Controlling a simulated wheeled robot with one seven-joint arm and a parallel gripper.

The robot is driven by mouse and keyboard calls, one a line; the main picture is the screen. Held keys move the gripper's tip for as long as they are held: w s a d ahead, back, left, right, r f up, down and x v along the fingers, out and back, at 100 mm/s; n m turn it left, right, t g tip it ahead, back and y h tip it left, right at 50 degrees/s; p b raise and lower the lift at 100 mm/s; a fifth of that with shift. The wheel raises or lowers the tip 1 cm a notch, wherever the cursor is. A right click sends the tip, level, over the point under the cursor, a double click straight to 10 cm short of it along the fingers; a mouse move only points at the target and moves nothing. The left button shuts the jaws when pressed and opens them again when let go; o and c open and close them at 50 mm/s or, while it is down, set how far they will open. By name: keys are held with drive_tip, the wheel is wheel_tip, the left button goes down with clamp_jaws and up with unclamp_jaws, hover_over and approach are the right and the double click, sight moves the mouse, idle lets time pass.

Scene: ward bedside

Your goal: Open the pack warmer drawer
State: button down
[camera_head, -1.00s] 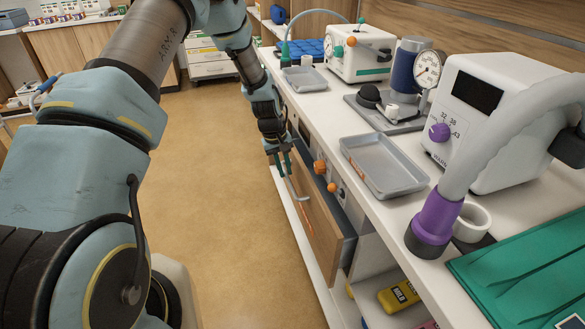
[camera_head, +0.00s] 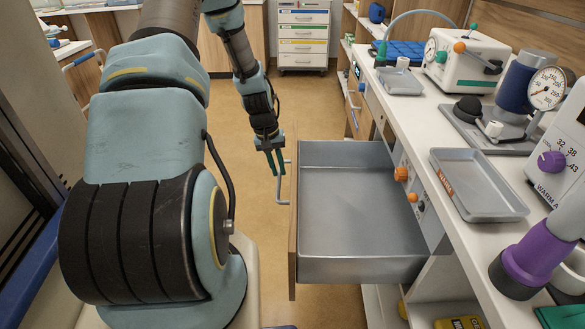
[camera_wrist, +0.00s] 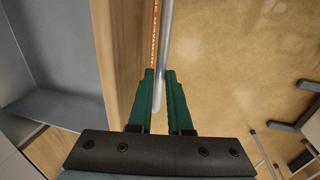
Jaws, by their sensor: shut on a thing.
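The pack warmer drawer (camera_head: 360,215) is a grey metal box with a wooden front (camera_head: 293,225), pulled well out of the counter. Its inside looks empty. A grey bar handle (camera_head: 283,190) stands on the outer face of the front. My gripper (camera_head: 272,165) is at the far end of this handle, its green fingers closed around it. In the wrist view my gripper (camera_wrist: 163,80) has the handle bar (camera_wrist: 163,50) between its two fingers, beside the wooden front (camera_wrist: 120,50). The exact contact is partly hidden by the fingers.
The counter above holds a grey tray (camera_head: 480,190), a gauge device (camera_head: 530,85) and a white warmer unit with a purple knob (camera_head: 552,161). Orange knobs (camera_head: 401,174) sit on the panel behind the drawer. The floor (camera_head: 235,130) left of the drawer is clear.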

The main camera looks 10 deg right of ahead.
drive_tip(key=shift+a, duration=0.25)
drive_tip(key=c, duration=0.8)
unclamp_jaws()
drive_tip(key=shift+c, duration=0.2)
wheel_tip(320, 180, up, 11)
drive_tip(key=a+b, duration=0.1)
drive_tip(key=a, duration=0.1)
drive_tip(key=shift+w+f+b, duration=0.15)
drive_tip(key=shift+f+b, duration=0.05)
drive_tip(key=shift+b, duration=0.2)
